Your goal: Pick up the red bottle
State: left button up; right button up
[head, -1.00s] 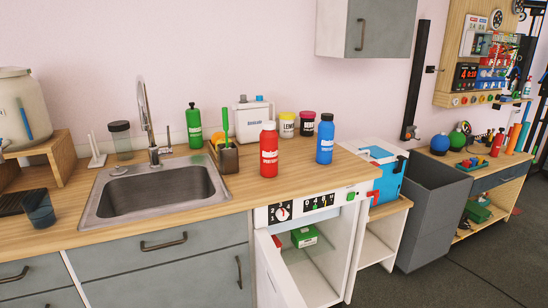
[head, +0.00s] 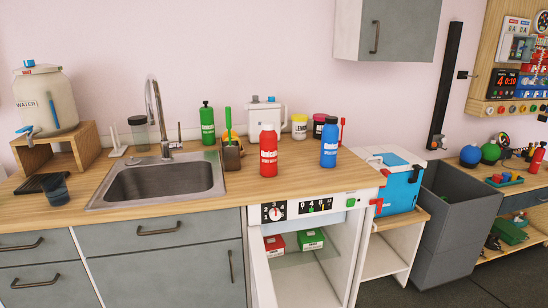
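The red bottle (head: 268,154) stands upright on the wooden counter (head: 310,180), right of the sink and near the front edge. A green bottle (head: 207,124) stands farther back to the left. Neither of my grippers is in the head view.
A sink (head: 160,187) with a tall tap lies left of the bottle. A dark brush holder (head: 231,157) stands close on its left, and a white jug (head: 263,113) behind. Below, an open cabinet holds red and green boxes (head: 311,239). A grey bin (head: 443,220) stands right.

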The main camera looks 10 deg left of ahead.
aim_at(268, 139)
jog(key=i+l+u, duration=0.15)
jog(key=l, duration=0.35)
jog(key=i+l+u, duration=0.15)
jog(key=l, duration=0.35)
jog(key=l+u, duration=0.15)
jog(key=l, duration=0.4)
jog(key=i+l+u, duration=0.15)
jog(key=l, duration=0.2)
jog(key=i+l+u, duration=0.15)
jog(key=i+l, duration=0.1)
jog(key=l, duration=0.1)
